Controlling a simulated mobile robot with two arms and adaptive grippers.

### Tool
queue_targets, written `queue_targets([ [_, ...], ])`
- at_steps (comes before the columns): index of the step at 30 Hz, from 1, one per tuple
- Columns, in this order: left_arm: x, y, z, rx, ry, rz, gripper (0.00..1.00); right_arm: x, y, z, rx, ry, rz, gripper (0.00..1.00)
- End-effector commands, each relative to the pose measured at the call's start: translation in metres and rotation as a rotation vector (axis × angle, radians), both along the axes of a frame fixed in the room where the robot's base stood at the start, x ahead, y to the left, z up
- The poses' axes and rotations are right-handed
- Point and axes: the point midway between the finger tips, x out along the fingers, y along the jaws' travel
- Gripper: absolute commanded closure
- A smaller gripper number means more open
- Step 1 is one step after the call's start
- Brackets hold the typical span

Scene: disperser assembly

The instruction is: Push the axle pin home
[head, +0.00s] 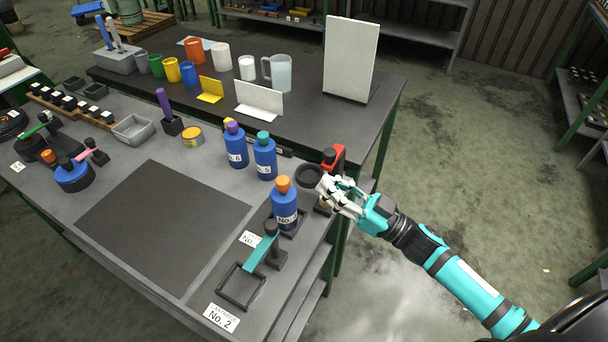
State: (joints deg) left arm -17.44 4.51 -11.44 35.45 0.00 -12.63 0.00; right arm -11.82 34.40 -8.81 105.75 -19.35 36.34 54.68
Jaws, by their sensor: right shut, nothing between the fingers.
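My right gripper (327,188) reaches in from the right at the right edge of the near table, with its fingers closed and empty. It is beside a small dark stand with a red part (336,155) on top, and its fingers cover part of what stands there. I cannot make out the axle pin; it may be hidden behind the fingers or too small to tell. A black ring (308,175) lies just left of the fingers. A blue bottle with an orange cap (284,204) stands in a dark frame to the lower left. My left gripper is not in view.
Two more blue bottles, one purple-capped (236,146) and one green-capped (265,156), stand behind. A teal lever on a black post (262,250) and an empty square frame (241,286) are nearer. The dark mat (160,225) is clear. A white board (350,58) stands at the back.

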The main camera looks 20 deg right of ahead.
Motion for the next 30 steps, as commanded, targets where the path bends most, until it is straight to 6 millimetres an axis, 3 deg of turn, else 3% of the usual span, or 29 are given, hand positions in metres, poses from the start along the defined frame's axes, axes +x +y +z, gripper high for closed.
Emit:
queue_targets([
  [13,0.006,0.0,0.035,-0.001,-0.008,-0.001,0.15,0.061,0.061,0.035,0.003,-0.003,-0.002,1.0],
  [16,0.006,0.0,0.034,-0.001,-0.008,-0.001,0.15,0.061,0.061,0.013,0.001,0.006,-0.005,1.0],
  [21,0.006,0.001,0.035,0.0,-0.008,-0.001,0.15,0.061,0.061,-0.005,0.0,0.002,-0.004,1.0],
  [30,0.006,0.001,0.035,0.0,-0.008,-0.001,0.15,0.06,0.061,-0.011,-0.002,0.0,-0.003,1.0],
])
